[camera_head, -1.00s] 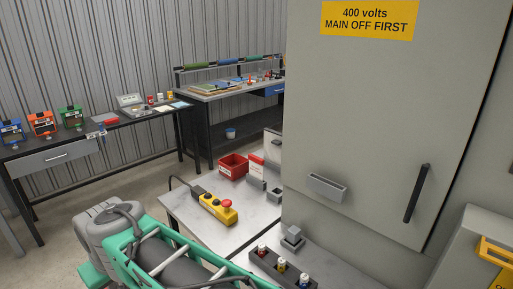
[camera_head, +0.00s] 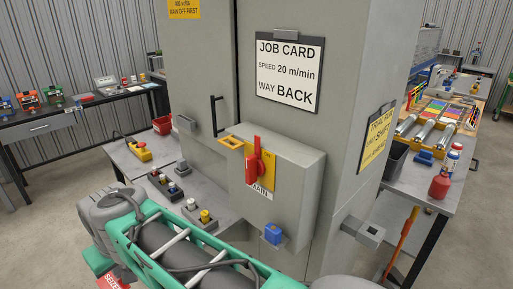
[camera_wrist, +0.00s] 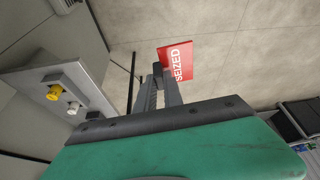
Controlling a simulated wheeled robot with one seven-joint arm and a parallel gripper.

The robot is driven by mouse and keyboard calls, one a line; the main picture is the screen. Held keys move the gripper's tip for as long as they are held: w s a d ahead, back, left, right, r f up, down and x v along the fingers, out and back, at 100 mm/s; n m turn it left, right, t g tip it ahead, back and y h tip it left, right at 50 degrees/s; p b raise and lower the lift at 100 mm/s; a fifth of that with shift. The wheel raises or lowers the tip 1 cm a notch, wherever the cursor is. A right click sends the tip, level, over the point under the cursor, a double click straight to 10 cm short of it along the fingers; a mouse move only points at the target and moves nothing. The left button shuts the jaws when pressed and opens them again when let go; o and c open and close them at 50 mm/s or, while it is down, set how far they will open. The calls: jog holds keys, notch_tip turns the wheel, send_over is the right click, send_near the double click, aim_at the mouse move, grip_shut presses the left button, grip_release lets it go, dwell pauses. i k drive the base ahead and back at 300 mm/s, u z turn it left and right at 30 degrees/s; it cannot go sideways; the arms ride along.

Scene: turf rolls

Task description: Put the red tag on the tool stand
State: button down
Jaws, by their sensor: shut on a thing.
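The red tag (camera_wrist: 178,61), with the white word SEIZED, is between the fingertips of my gripper (camera_wrist: 161,73) in the wrist view. My gripper is shut on it and holds it over the grey floor. In the head view, part of the red tag (camera_head: 113,279) shows at the lower left edge beside my green arm, and its lower end is cut off. I cannot tell which thing is the tool stand.
A grey cabinet bears a job card (camera_head: 289,71) and a red switch handle (camera_head: 257,158). A blue padlock-like block (camera_head: 273,233) is below. Dark holders with coloured knobs (camera_head: 204,216) stand on the low bench. A crowded workbench (camera_head: 437,179) is at right.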

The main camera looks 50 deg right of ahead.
aim_at(415, 178)
jog(key=u, duration=0.05)
jog(key=k, duration=0.15)
jog(key=u, duration=1.7)
jog(key=k, duration=3)
jog(key=z, duration=1.05)
jog(key=i, duration=0.5)
jog(key=z, duration=0.05)
